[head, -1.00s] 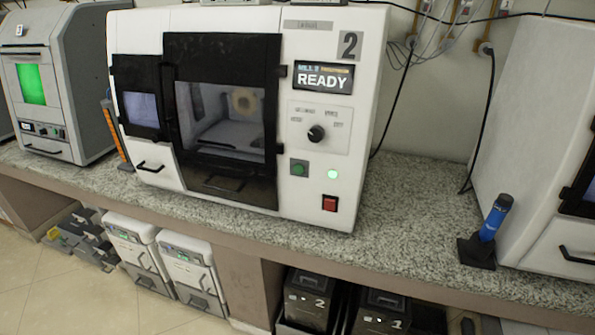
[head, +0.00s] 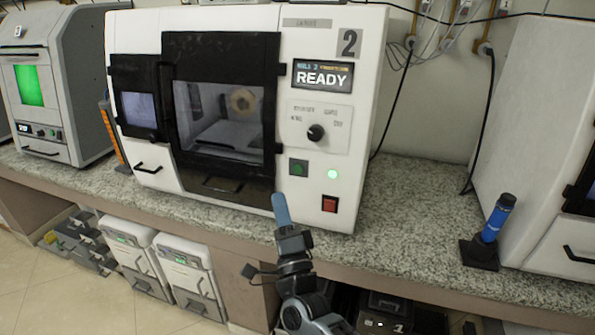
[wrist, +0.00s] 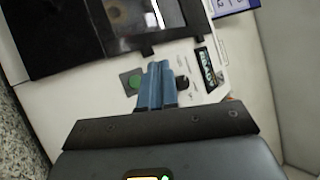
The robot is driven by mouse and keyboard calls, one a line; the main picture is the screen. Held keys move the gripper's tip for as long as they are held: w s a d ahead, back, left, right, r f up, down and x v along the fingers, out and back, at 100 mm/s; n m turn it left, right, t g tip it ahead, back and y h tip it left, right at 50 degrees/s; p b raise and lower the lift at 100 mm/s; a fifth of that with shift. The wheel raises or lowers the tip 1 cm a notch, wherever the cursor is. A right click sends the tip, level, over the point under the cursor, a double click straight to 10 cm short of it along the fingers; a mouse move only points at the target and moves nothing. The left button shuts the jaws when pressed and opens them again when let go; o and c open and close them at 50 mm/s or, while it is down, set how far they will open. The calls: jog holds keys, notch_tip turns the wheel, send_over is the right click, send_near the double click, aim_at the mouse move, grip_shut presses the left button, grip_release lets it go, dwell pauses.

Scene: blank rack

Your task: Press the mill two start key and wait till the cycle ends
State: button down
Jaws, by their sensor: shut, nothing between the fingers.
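Mill two (head: 215,18) is a white machine on the counter, marked with a 2. Its display (head: 322,76) reads READY. The green start key (head: 298,168) sits in a dark square on its front, below a black dial (head: 316,132). My gripper (head: 280,200), with blue fingers, is shut and empty, below and left of the key in the head view. In the wrist view the fingertips (wrist: 160,68) point toward the panel, with the green key (wrist: 134,82) just left of them.
The mill's dark-framed door (head: 220,150) is closed. A grey machine (head: 85,75) with a green window stands at left. A blue cylinder on a dark base (head: 495,220) and another white machine (head: 535,120) stand at right. The counter (head: 415,195) between is clear.

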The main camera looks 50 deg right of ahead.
aim_at(298, 169)
jog(key=shift+w+d+r, duration=0.1)
jog(key=shift+w+d, duration=0.1)
jog(key=shift+w+d+f+b, duration=0.1)
jog(key=shift+w+d+b, duration=0.5)
jog(key=shift+d, duration=0.75)
jog(key=shift+w+d+f+b, duration=0.1)
jog(key=shift+w+d+b, duration=0.3)
jog(key=shift+d+b, duration=0.75)
jog(key=shift+w+d+b, duration=0.4)
jog(key=shift+w+d, duration=0.1)
jog(key=shift+d, duration=1.1)
jog(key=shift+w+d+b, duration=0.25)
jog(key=shift+d+b, duration=0.5)
jog(key=shift+b, duration=0.15)
jog(key=shift+a, duration=0.1)
jog(key=shift+s+a+p, duration=0.25)
jog(key=shift+a+p, duration=0.15)
jog(key=shift+a, duration=0.25)
